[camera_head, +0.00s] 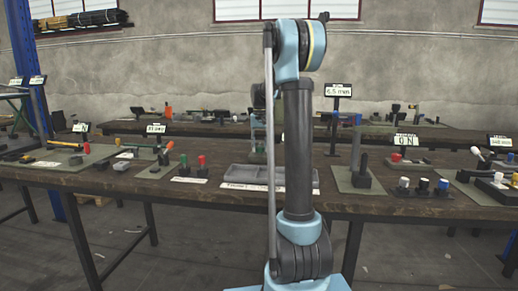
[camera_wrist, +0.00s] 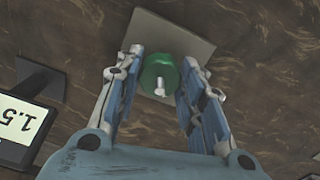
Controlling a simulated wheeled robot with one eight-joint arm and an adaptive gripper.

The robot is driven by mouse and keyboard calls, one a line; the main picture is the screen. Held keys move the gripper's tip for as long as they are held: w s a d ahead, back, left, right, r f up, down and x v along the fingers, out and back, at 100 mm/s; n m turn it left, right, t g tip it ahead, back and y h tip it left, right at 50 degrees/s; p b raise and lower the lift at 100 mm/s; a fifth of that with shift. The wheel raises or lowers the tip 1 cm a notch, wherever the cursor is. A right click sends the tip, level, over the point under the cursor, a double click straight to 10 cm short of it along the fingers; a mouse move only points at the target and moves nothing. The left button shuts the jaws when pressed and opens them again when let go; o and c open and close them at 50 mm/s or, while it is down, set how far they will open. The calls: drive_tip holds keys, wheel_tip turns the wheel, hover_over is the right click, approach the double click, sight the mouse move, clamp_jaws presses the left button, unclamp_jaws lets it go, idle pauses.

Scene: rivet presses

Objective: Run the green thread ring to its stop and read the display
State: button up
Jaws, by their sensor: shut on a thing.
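The green thread ring (camera_wrist: 158,74) is in the upper middle of the wrist view, around a pale threaded post (camera_wrist: 160,88) on a grey square plate (camera_wrist: 184,38). My gripper (camera_wrist: 164,62) has one finger on each side of the ring and is shut on it. A dark-framed white display (camera_wrist: 14,124) stands at the left edge of the wrist view. Its figures are tilted and cut off by the edge; they look like "1.5", but the full reading cannot be told. In the head view my arm hides most of the gripper and the ring.
In the head view a sign on a post (camera_head: 338,90) reads about "6.5 mm", and another display (camera_head: 405,140) reads "0 N". A grey tray (camera_head: 238,175) lies on the front bench (camera_head: 330,206). Coloured knobs and fixtures stand on both sides.

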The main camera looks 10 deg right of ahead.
sight(259, 147)
drive_tip(key=m, duration=0.4)
drive_tip(key=shift+w+m, duration=0.1)
drive_tip(key=shift+m, duration=0.2)
drive_tip(key=shift+a+m, duration=0.1)
drive_tip(key=shift+m, duration=1.5)
drive_tip(key=shift+a, duration=0.1)
drive_tip(key=o, duration=1.1)
drive_tip(key=shift+c, duration=0.2)
drive_tip(key=shift+r, duration=0.3)
wheel_tip(259, 147, up, 11)
drive_tip(key=shift+r, duration=0.15)
